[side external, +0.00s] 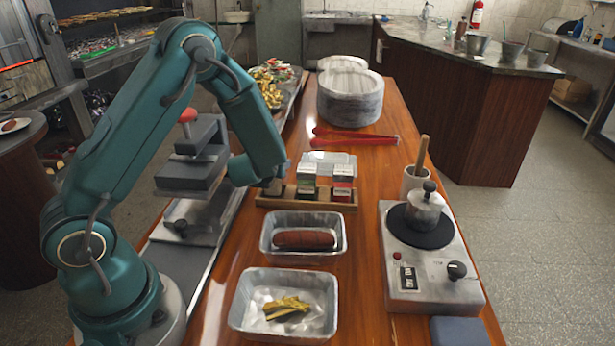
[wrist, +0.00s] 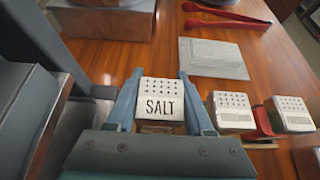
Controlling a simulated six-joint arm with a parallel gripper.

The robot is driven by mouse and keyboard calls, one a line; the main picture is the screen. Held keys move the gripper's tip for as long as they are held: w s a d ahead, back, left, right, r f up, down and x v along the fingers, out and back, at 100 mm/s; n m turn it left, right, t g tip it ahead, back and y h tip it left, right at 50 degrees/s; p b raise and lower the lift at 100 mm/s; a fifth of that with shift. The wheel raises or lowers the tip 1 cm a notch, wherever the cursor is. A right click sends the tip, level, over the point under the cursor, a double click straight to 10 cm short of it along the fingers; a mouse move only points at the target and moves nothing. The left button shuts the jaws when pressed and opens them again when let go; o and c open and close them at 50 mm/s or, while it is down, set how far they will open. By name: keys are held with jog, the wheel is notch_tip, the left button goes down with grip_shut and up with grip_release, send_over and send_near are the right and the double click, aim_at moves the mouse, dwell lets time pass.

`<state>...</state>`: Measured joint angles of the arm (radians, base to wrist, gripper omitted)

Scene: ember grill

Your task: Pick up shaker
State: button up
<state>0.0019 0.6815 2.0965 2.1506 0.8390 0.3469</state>
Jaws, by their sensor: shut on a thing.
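The salt shaker (wrist: 160,102), with a pale perforated top marked SALT, sits between the two blue fingers of my gripper (wrist: 160,84) in the wrist view. The fingers are shut on its sides. In the side view my gripper (side external: 273,187) is low at the left end of the wooden rack (side external: 330,205), and it hides the salt shaker there. I cannot tell whether the shaker is clear of the rack. Two other shakers, one with a green label (side external: 306,180) and one with a red label (side external: 342,184), stand in the rack to the right.
A grey press (side external: 190,180) stands close at the left. Foil trays, one with a brown sausage-like piece (side external: 304,239), lie in front. A burner unit (side external: 430,270) and a mortar (side external: 413,180) are at the right. Red tongs (side external: 355,138) and a clear lid lie behind.

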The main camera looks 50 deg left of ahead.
jog(key=w+d+r+m+t, duration=0.1)
jog(key=d+r, duration=0.3)
jog(key=r, duration=0.8)
jog(key=s+d+r+m+t+h, duration=0.1)
jog(key=s+d+m+h, duration=0.3)
jog(key=d, duration=0.5)
jog(key=s+d+r+m+t+h, duration=0.1)
jog(key=s+d+m+h, duration=0.3)
jog(key=d, duration=0.5)
jog(key=shift+s+d+r+h, duration=0.2)
jog(key=shift+s+r+h, duration=0.15)
jog(key=shift+r, duration=0.5)
jog(key=shift+a, duration=0.1)
